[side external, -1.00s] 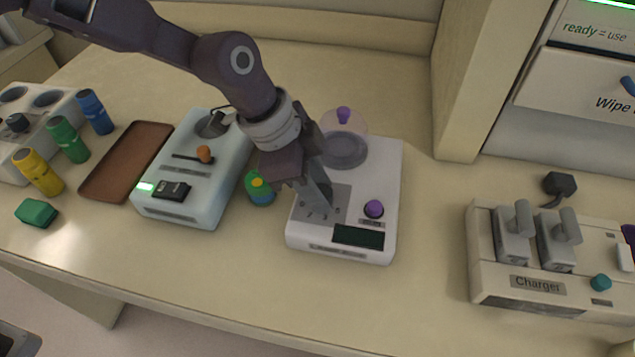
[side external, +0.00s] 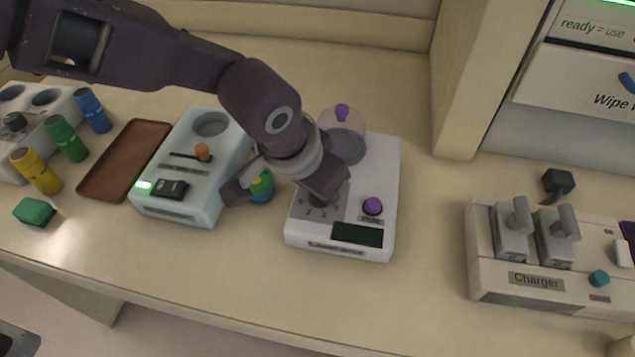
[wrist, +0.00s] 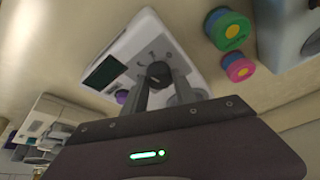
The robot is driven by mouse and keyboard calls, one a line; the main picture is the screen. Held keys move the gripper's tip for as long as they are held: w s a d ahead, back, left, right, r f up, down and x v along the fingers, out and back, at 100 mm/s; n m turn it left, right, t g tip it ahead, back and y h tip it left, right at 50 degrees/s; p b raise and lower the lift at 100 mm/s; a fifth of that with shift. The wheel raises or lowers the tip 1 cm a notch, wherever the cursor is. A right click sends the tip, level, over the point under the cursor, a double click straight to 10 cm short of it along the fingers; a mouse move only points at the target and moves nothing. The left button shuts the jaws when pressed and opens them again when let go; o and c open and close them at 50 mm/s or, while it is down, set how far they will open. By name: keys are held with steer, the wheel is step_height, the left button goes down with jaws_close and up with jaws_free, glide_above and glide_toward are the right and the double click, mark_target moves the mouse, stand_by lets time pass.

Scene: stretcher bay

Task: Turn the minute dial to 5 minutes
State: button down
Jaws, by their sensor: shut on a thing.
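The minute dial (wrist: 158,73) is a dark round knob on a grey plate with tick marks, on top of a white box (side external: 390,175). The box has a dark display (side external: 358,234) and a purple knob (side external: 373,206). In the wrist view my gripper (wrist: 160,84) has one finger on each side of the dial and is shut on it. In the side view my wrist hides the dial and most of the fingers; some plate marks (side external: 318,210) show. The display shows no readable number, and the dial's pointer setting cannot be told.
A small green object with a yellow top (side external: 263,186) stands left of the box, close to my wrist. A pale blue device (side external: 215,165) is further left. A clear dome with a purple knob (side external: 342,112) is behind my gripper. The counter right of the box is clear up to the charger (side external: 490,285).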

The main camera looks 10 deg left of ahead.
steer(key=n+y, duration=0.2)
steer(key=n, duration=0.3)
steer(key=shift+d+n, duration=0.15)
steer(key=shift+n, duration=0.15)
steer(key=n+y, duration=0.1)
steer(key=n, duration=0.1)
steer(key=n+y, duration=0.1)
steer(key=n, duration=0.1)
steer(key=shift+d+n+g, duration=0.15)
steer(key=shift+n+g, duration=0.15)
steer(key=shift+n, duration=0.1)
steer(key=shift+f+n, duration=0.1)
steer(key=shift+n, duration=0.2)
steer(key=c, duration=1)
jaws_free()
steer(key=shift+r, duration=0.2)
steer(key=v, duration=0.7)
steer(key=shift+d+f, duration=0.1)
steer(key=shift+f, duration=0.05)
